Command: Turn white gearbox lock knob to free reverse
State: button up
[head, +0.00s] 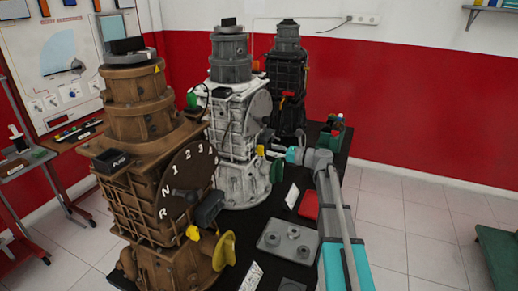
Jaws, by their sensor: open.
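The white gearbox (238,132) stands upright in the middle of a dark bench, between a brown one and a black one. Its grey round dial (259,108) faces right. My gripper (274,149) is open, close to the white gearbox's right side by the small yellow knob. Its fingers are small and dark here; I cannot tell whether they touch the knob.
The brown gearbox (150,185) with a lettered dial stands in front at left; the black gearbox (287,80) stands behind. A grey tray (286,241) with round parts and a red box (309,205) lie on the bench beside my arm. Tiled floor at right is mostly clear.

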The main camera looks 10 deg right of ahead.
aim_at(261, 146)
jog(key=shift+x, duration=2.5)
jog(key=shift+c, duration=0.2)
grip_shut()
jog(key=shift+a, duration=0.25)
jog(key=shift+d, duration=0.15)
